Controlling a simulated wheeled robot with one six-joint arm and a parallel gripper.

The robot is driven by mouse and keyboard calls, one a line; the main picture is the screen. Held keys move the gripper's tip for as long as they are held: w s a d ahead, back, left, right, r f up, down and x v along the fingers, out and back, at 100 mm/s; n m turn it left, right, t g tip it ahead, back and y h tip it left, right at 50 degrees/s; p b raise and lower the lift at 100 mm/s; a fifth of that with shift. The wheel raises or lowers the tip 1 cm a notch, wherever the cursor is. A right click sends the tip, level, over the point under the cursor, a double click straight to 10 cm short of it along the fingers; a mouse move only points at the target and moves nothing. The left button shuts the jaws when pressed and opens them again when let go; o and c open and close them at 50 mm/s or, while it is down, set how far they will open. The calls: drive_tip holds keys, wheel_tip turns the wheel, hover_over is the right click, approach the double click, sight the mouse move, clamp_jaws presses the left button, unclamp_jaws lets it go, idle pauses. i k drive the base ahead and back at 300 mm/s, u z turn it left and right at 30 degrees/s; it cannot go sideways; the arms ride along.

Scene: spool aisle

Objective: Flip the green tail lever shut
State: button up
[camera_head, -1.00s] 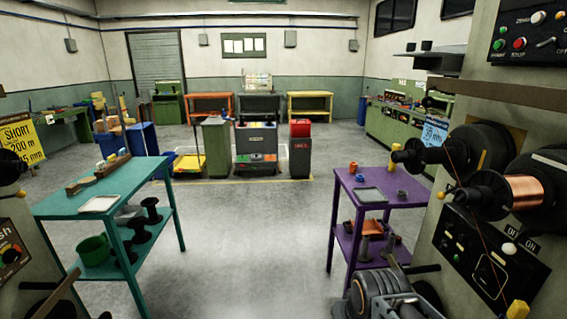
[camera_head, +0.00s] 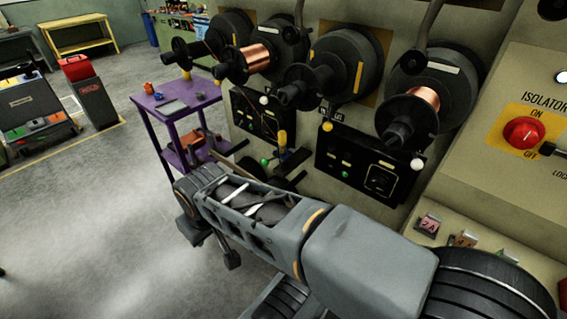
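I cannot tell for certain which of the two is the green tail lever. My arm stretches across the foreground from lower right to middle left. I cannot make out my gripper's fingers in this view.
A pink clip marked 2A (camera_head: 428,222) and an orange clip (camera_head: 463,240) share the ledge. Above are dark spools with copper wire (camera_head: 425,100) and a red isolator knob (camera_head: 524,133). A purple table (camera_head: 178,104) stands behind my arm.

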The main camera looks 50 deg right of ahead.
sight(265, 162)
drive_tip(key=z, duration=0.3)
drive_tip(key=i, duration=0.3)
drive_tip(key=z, duration=2)
drive_tip(key=k, duration=1.05)
drive_tip(key=u, duration=0.9)
drive_tip(key=i, duration=0.5)
